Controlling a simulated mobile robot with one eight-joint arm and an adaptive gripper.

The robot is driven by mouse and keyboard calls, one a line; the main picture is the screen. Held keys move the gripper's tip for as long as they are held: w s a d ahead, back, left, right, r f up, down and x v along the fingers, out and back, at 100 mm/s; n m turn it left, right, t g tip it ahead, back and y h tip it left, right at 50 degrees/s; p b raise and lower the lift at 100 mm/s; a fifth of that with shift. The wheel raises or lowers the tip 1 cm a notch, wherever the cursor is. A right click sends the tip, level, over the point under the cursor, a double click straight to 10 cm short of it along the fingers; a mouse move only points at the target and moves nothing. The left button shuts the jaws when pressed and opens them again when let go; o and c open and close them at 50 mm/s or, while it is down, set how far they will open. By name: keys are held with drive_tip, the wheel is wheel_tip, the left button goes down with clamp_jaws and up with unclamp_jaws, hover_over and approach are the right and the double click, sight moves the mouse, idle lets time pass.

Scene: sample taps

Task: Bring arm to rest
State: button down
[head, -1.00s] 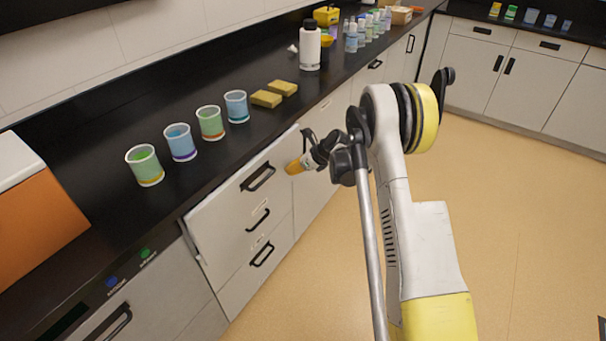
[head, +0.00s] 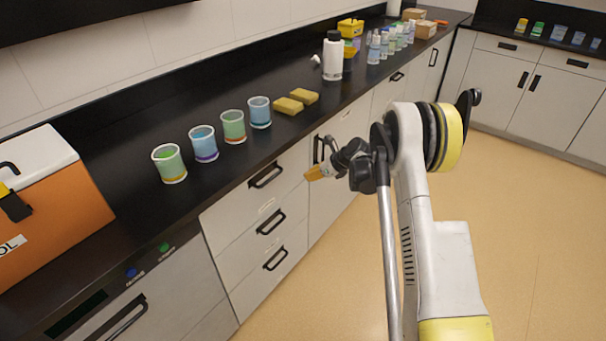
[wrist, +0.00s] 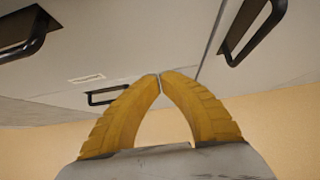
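My gripper (head: 318,173) is in front of the cabinet drawers, below the counter edge, with my arm folded up to the right of it in the head view. In the wrist view my gripper's yellow fingers (wrist: 160,76) meet at their tips with nothing between them. Behind the fingers are cabinet fronts with black handles. The gripper looks apart from the drawers, though the exact gap is hard to tell.
The black counter (head: 120,100) holds several cups, including a green one (head: 169,164), yellow sponges (head: 288,106), a white bottle (head: 333,56) and an orange cooler box (head: 75,220). Drawer handles (head: 265,176) stick out near my gripper. The tan floor (head: 530,230) at right is clear.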

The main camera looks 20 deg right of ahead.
drive_tip(key=p+v, duration=0.3)
drive_tip(key=v, duration=0.6)
drive_tip(key=s+a+r+n+h, duration=0.1)
drive_tip(key=s+a+r+n, duration=0.3)
drive_tip(key=s+r+n, duration=0.45)
drive_tip(key=s+a+r+n+h, duration=0.2)
drive_tip(key=s+a+r+n, duration=0.3)
drive_tip(key=r, duration=0.7)
drive_tip(key=s+a+r+n+h, duration=0.1)
drive_tip(key=s+a+n+h, duration=0.1)
drive_tip(key=s+n, duration=1.3)
drive_tip(key=s, duration=0.9)
drive_tip(key=shift+s+r, duration=0.25)
